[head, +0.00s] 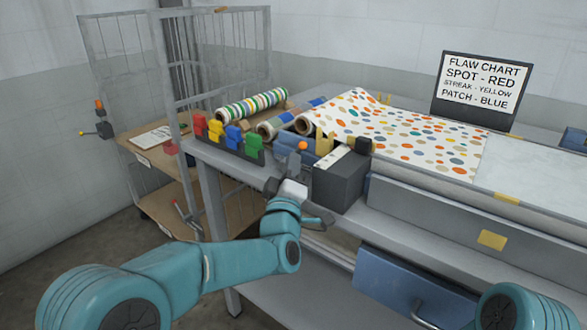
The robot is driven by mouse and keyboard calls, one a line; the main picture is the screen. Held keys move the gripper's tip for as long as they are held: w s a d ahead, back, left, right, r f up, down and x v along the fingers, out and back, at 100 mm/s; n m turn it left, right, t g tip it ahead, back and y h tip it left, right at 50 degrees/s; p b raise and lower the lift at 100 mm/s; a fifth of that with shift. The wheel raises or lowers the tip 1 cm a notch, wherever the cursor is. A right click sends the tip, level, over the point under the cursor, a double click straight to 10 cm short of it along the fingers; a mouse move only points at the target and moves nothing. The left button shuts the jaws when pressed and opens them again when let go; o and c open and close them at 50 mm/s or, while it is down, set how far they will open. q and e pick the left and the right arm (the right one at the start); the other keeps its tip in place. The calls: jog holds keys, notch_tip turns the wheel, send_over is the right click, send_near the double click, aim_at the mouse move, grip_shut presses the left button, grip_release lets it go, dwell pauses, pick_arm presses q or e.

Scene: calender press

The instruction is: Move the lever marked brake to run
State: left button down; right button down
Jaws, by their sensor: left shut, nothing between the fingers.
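No marking that reads brake or run is legible in the head view. A small orange ball knob (303,146) shows just left of a dark grey box (340,182) with a pale top strip, at the bench's front edge. It may belong to a lever; its stem is mostly hidden. My left gripper (292,187) is shut and empty, just below the knob and left of the box, apart from the knob as far as I can tell. My right gripper is out of view; only part of that arm shows at the lower right.
Red, yellow, blue and green clips (230,137) stand in a rack left of the knob. Rolls (252,105) and spotted cloth (400,135) lie behind. A flaw chart (482,83) stands at the back. A wire cage trolley (125,65) is left; a blue drawer (410,290) sits below the bench.

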pick_arm(q)
jog(key=n, duration=0.2)
jog(key=r+g+y, duration=0.1)
jog(key=shift+w+a+r+n, duration=0.1)
jog(key=shift+w+a+n, duration=0.15)
jog(key=shift+a+n, duration=0.15)
jog(key=shift+w+a+r+n+g+y+p, duration=0.15)
jog(key=shift+r+n+g+p, duration=0.1)
jog(key=shift+n, duration=0.25)
jog(key=shift+w+a+r+n+g+y+p, duration=0.15)
jog(key=shift+n+g, duration=0.1)
jog(key=shift+n, duration=0.25)
jog(key=shift+w+a+r+n+g+p, duration=0.15)
jog(key=shift+a+r+n+g+p, duration=0.1)
jog(key=shift+n+g+p, duration=0.45)
jog(key=n+g+p, duration=0.1)
jog(key=p, duration=0.1)
jog(key=w+a+n+p, duration=0.1)
jog(key=a+n+g+p, duration=0.1)
jog(key=n+p, duration=0.1)
jog(key=shift+w+r+g+p, duration=0.25)
jog(key=shift+r+g+p, duration=0.05)
jog(key=shift+w+a+n+p, duration=0.1)
jog(key=shift+a+n+p, duration=0.1)
jog(key=shift+n+p, duration=0.2)
jog(key=shift+f+g, duration=0.3)
jog(key=shift+f, duration=0.1)
jog(key=shift+a, duration=0.1)
